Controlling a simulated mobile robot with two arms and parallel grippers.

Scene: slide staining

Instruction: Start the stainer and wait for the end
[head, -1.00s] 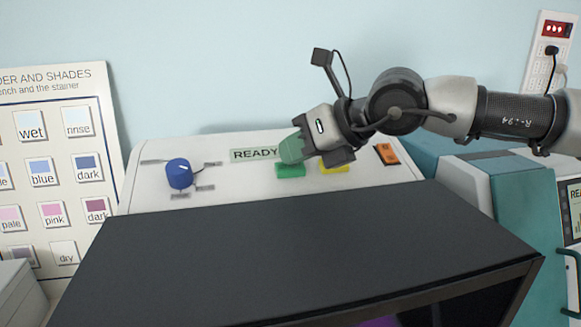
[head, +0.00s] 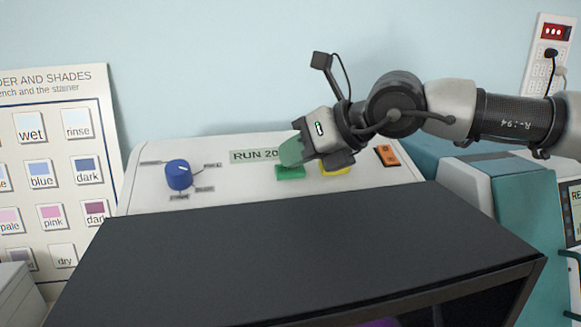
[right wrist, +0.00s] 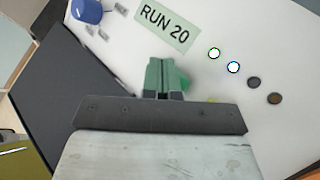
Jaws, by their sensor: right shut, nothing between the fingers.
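The stainer (head: 137,187) is a white machine with a dark lid in front. Its display (head: 253,156) reads "RUN 20", and the display in the right wrist view (right wrist: 167,25) reads the same. A green button (head: 291,173) sits below the display, with a yellow button (head: 334,170) to its right. My right gripper (head: 291,154) is shut and empty, its green fingertips at the green button; whether they touch it I cannot tell. In the right wrist view the fingers (right wrist: 163,78) hide most of the green button. My left gripper is not in view.
A blue knob (head: 179,175) is left of the display and an orange switch (head: 386,155) at the panel's right. A shade chart (head: 55,110) stands at the left. A teal and white machine (head: 500,190) stands close at the right.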

